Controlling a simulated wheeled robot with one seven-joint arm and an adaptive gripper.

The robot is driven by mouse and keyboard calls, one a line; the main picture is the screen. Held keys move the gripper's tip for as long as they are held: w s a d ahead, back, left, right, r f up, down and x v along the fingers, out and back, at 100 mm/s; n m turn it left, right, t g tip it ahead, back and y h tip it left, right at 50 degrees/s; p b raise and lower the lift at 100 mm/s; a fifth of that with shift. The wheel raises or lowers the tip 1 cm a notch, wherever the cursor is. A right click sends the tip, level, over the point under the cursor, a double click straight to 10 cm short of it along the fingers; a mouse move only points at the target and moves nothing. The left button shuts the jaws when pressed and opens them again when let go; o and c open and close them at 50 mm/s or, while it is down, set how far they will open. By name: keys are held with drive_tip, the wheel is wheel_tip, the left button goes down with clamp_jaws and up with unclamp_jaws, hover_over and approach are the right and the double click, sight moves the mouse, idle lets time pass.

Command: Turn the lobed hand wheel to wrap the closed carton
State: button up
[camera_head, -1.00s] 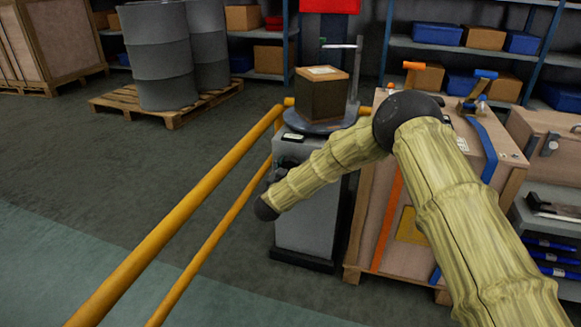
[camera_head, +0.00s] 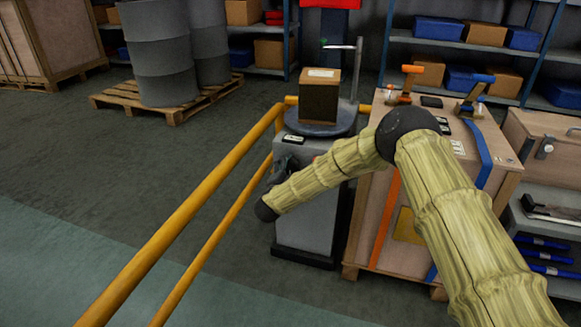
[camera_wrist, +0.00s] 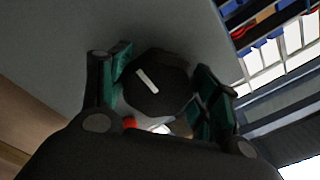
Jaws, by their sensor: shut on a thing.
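The closed carton (camera_head: 320,100) is a brown box standing upright on the round grey turntable (camera_head: 345,128) on top of a grey machine (camera_head: 308,228). A thin upright mast with a pale top arm (camera_head: 356,70) stands just behind and right of it. In the wrist view the lobed hand wheel (camera_wrist: 155,95) is dark with a white mark line, and sits between the green-padded fingers of my gripper (camera_wrist: 165,65). The fingers are shut on it. In the head view my gripper is at the machine's left side, small and mostly hard to make out; the wheel is not clear there.
A yellow guard rail (camera_head: 190,215) runs along the machine's left side. A wooden crate (camera_head: 385,225) with orange and blue straps stands close on the right, with clamps on top. Drums (camera_head: 165,85) on a pallet stand at the back left. The floor left of the rail is clear.

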drive_tip(key=shift+m, duration=1.1)
drive_tip(key=shift+a, duration=0.1)
drive_tip(key=o, duration=1)
drive_tip(key=v, duration=1.2)
